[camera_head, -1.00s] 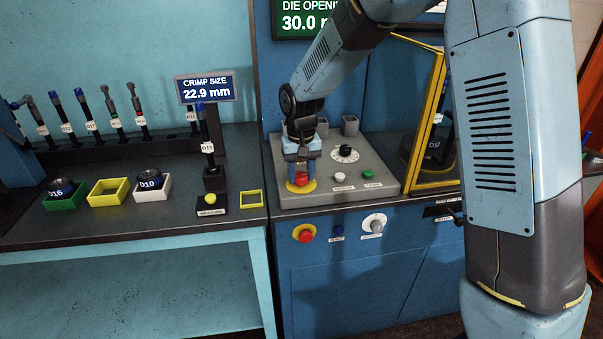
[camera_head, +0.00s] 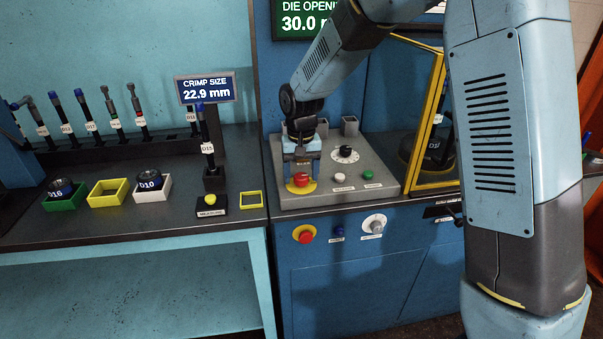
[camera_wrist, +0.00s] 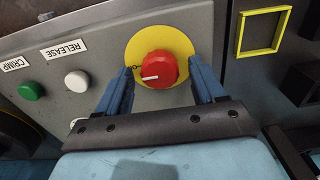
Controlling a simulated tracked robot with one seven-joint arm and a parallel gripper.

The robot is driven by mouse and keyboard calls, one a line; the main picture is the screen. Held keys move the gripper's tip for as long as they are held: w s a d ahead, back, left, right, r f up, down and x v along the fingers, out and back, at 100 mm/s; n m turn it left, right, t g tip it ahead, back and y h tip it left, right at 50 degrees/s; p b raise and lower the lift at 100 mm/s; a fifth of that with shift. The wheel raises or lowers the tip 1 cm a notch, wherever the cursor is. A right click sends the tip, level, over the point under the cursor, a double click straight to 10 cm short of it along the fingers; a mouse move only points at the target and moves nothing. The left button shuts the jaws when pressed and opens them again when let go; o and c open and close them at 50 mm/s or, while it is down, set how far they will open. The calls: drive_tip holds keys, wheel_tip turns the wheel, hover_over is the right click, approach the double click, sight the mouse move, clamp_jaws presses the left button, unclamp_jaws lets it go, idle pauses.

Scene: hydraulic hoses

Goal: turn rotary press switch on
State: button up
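The red rotary switch knob (camera_head: 301,180) sits on a yellow disc on the grey control panel. In the wrist view the red knob (camera_wrist: 158,70) has a white pointer line aimed left, just below a small mark on the yellow disc (camera_wrist: 178,42). My gripper (camera_head: 302,170) is over the knob, pointing down at the panel. In the wrist view its blue fingers stand on either side of the knob, with a gap visible at each side, so it is open and holds nothing.
A black selector dial (camera_head: 345,154), a white button (camera_head: 339,177) and a green button (camera_head: 368,174) are on the same panel. A yellow-framed guard (camera_head: 432,120) stands to the right. The panel front carries another red button (camera_head: 305,236) and a grey knob (camera_head: 376,226).

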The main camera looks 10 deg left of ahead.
sight(303, 175)
wheel_tip(303, 175, up, 14)
drive_tip(key=shift+f, duration=0.15)
idle(0.7)
drive_tip(key=s+d+r+t, duration=0.1)
drive_tip(key=s+d+r, duration=0.2)
drive_tip(key=d, duration=0.3)
drive_tip(key=s+d+r+m+t, duration=0.1)
drive_tip(key=s+d+r, duration=0.2)
drive_tip(key=d, duration=0.3)
drive_tip(key=s+d+r+t, duration=0.1)
drive_tip(key=s+d+r, duration=0.2)
drive_tip(key=d, duration=0.3)
drive_tip(key=s+d+f+m+t, duration=0.1)
drive_tip(key=s+d+m+t, duration=0.1)
drive_tip(key=s+d, duration=1.1)
drive_tip(key=shift+s+f+t, duration=0.15)
drive_tip(key=shift+s+t, duration=0.15)
drive_tip(key=shift+s, duration=0.8)
